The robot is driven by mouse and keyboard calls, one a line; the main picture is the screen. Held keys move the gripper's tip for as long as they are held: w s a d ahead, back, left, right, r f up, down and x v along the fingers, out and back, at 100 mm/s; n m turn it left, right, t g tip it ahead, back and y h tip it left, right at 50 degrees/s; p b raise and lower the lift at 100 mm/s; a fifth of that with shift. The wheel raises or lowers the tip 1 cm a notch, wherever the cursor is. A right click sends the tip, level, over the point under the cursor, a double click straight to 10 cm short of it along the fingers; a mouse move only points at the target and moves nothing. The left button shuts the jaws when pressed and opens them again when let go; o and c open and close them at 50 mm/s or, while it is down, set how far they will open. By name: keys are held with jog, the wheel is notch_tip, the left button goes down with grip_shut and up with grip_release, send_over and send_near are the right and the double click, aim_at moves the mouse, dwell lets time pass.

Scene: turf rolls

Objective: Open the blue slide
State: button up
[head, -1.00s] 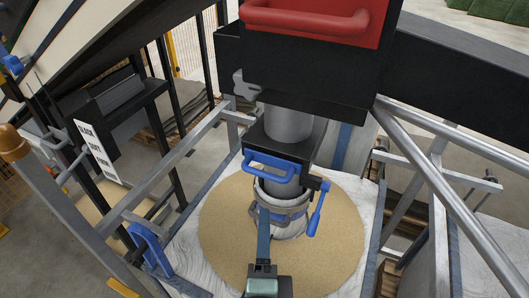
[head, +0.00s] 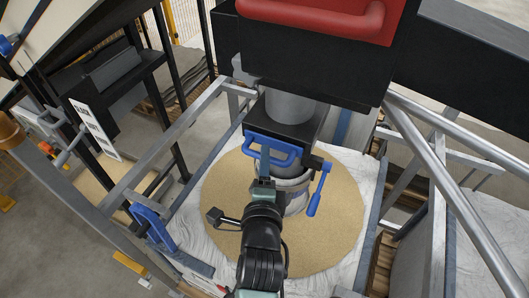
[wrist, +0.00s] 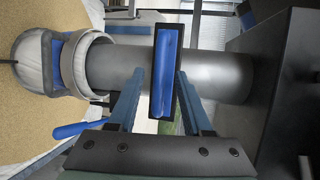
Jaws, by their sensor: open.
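The blue slide's handle (head: 270,148) is a blue loop on the front of a black box below a grey pipe. In the wrist view the blue handle (wrist: 165,75) is an upright bar in a black frame. My gripper (head: 264,182) is just in front of the handle in the head view. In the wrist view my gripper (wrist: 160,75) has its two blue-grey fingers apart, one on each side of the bar. I see no clear contact, and the exact depth is hard to tell.
A blue lever (head: 319,190) hangs right of the spout. A white bag (head: 345,165) with sandy fill (head: 330,235) lies below, inside a grey metal frame (head: 175,135). A red-fronted black housing (head: 305,50) is above.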

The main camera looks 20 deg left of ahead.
jog(key=shift+x, duration=1.2)
jog(key=shift+d, duration=0.1)
jog(key=shift+c, duration=0.2)
grip_shut()
jog(key=shift+s, duration=0.1)
